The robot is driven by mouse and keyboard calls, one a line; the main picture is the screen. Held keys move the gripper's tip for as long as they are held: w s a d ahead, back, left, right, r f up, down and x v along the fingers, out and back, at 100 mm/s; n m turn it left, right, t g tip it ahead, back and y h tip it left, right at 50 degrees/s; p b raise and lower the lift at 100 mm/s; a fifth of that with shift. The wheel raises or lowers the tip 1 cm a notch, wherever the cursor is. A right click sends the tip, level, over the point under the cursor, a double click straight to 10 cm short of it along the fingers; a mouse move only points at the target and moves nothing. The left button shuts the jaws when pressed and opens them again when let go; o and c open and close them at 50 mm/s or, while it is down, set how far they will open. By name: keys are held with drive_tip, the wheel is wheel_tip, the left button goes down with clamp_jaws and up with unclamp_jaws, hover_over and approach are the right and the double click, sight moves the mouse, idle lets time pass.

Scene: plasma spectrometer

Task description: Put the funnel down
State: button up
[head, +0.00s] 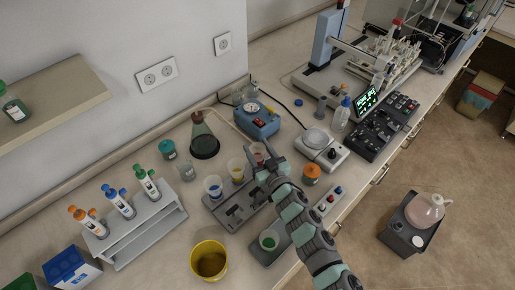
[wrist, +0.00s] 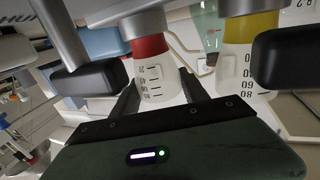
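My gripper (head: 262,163) is low over the grey rack of cups, close to the cup with red liquid (head: 258,153). In the wrist view the dark finger pads of my gripper (wrist: 190,70) stand wide apart. No funnel shows between them. The red-filled cup (wrist: 150,70) appears between the pads, with the yellow-filled cup (wrist: 250,50) to its right; whether the pads touch either cup is unclear. A small grey funnel-like piece (head: 321,106) stands on the bench behind the balance; I cannot tell whether it is the funnel.
The yellow-filled cup (head: 236,171) and a blue-filled cup (head: 213,187) stand left of my gripper. A dark green flask (head: 204,143), blue device (head: 257,121), balance (head: 322,146) and orange-lidded jar (head: 312,174) surround the rack.

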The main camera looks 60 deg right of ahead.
drive_tip(key=o, duration=0.4)
drive_tip(key=shift+s, duration=0.1)
drive_tip(key=v, duration=1.2)
drive_tip(key=shift+r, duration=0.1)
